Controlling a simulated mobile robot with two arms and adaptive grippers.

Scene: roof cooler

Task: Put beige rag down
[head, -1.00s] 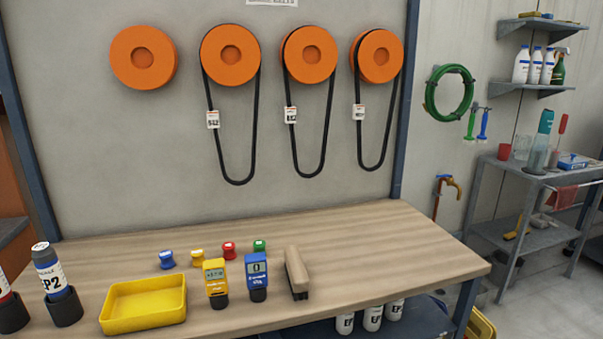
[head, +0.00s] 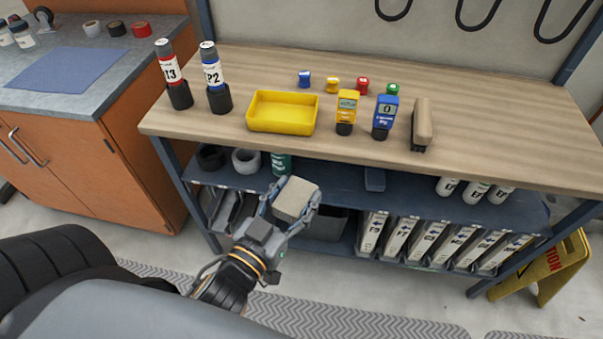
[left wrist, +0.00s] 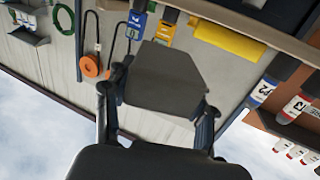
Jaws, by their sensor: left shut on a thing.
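The beige rag (head: 295,199) is a folded, block-like piece held between the fingers of my left gripper (head: 290,205). In the head view it hangs in front of the workbench, near its lower shelf in the picture. In the left wrist view the rag (left wrist: 165,80) looks dark grey and sits between the two fingers (left wrist: 160,105). The wooden bench top (head: 480,120) is behind and above the gripper in the head view. My right gripper is not in view.
On the bench stand a yellow tray (head: 283,131), a yellow meter (head: 346,112), a blue meter (head: 385,115), a beige-handled brush (head: 422,122) and two tubes in black holders (head: 219,99). Bare wood lies at the right. A blue lower shelf (head: 410,200) holds bottles and binders. A yellow floor sign (head: 545,270) stands at right.

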